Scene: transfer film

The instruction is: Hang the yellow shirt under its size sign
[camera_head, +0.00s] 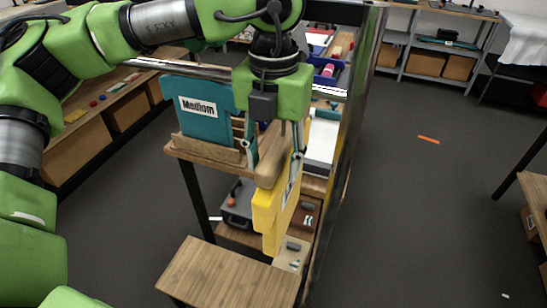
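The yellow shirt (277,214) hangs upright, seen nearly edge-on, with a pale label on its side. A rounded light-wood piece (269,175), which looks like its hanger, shows at its top. My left gripper (273,152) points down over this wood, one finger on each side, and appears shut on it. The grip itself is partly hidden. A white sign reading "Medium" (198,107) is on a teal panel (205,125) just left of the gripper, above a small wooden ledge. Other size signs cannot be made out. My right gripper is not in view.
A metal-edged rack stands directly behind the shirt, with a dark case (238,204) on its lower shelf. A wooden tabletop (228,273) is below in front. Grey floor is open at right, with an orange strip (428,139) on it. Shelves with boxes line the back.

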